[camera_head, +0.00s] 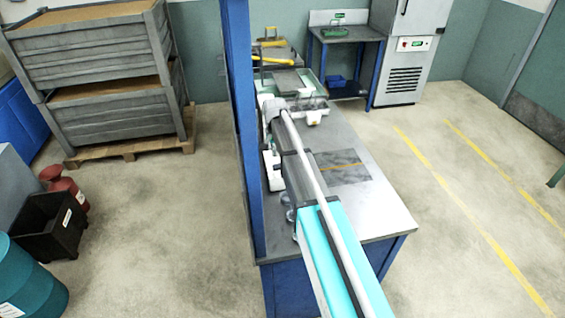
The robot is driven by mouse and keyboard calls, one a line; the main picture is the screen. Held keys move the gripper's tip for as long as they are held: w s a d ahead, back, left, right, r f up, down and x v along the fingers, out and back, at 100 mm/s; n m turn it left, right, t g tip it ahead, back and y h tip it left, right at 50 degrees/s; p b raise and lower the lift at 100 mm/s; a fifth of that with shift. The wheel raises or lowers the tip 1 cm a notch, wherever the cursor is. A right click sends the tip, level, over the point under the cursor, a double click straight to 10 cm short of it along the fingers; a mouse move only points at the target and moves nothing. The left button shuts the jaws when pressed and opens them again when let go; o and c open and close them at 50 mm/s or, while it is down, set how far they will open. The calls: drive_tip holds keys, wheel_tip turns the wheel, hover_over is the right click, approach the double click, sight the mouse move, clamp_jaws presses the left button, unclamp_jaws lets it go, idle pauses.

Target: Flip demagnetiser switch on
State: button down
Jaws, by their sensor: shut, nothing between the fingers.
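I cannot make out a demagnetiser switch in this view. A flat dark grey patch (345,172) with a yellow line across it lies on the steel bench (385,208); I cannot tell what it is. My arm reaches over the bench's left side. My gripper (314,116) appears as a small pale and dark shape at the arm's far end, over the back half of the bench beyond the patch. It looks shut and empty, but its fingers are too small to see clearly. My arm hides the bench's left part.
A blue post (240,120) stands close left of my arm. Behind the bench are a tray (288,82) and yellow-handled equipment (272,59). A side table (350,36) and grey cabinet (405,75) stand at the back. Stacked crates (95,60) are at left. The right floor is clear.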

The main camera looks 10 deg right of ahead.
drive_tip(key=shift+r+p, duration=0.6)
drive_tip(key=shift+r, duration=0.25)
drive_tip(key=shift+s, duration=0.15)
drive_tip(key=s+n, duration=0.6)
drive_tip(key=s, duration=2.2)
drive_tip(key=shift+s+d+f, duration=0.2)
drive_tip(key=shift+s+d, duration=0.2)
drive_tip(key=shift+d, duration=0.05)
